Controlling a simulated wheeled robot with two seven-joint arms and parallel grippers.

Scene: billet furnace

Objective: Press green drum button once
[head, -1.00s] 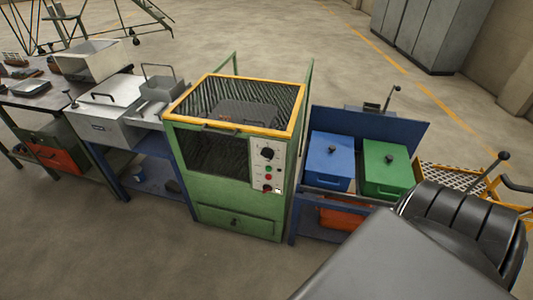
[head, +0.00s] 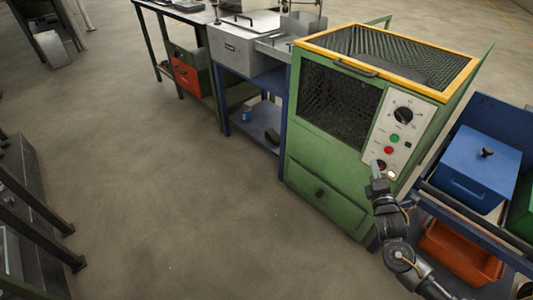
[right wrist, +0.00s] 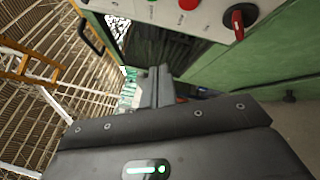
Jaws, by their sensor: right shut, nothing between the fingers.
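The green drum machine (head: 330,190) has a yellow-rimmed mesh top and a pale control panel (head: 378,150) on its right front. The round green button (head: 394,138) sits below a black dial (head: 403,115) and above a red button (head: 388,150). In the right wrist view the green button (right wrist: 152,1) is cut by the top edge. My right gripper (head: 377,168) is shut and empty, its tips low by the panel's left edge, below the green button. Its closed fingers (right wrist: 158,88) show in the wrist view; contact cannot be told. My left gripper is out of view.
A red-handled switch (head: 381,164) is near my right fingertips and also shows in the wrist view (right wrist: 237,22). A blue lidded box (head: 474,168) stands right of the machine, above an orange bin (head: 460,252). Open floor lies to the left.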

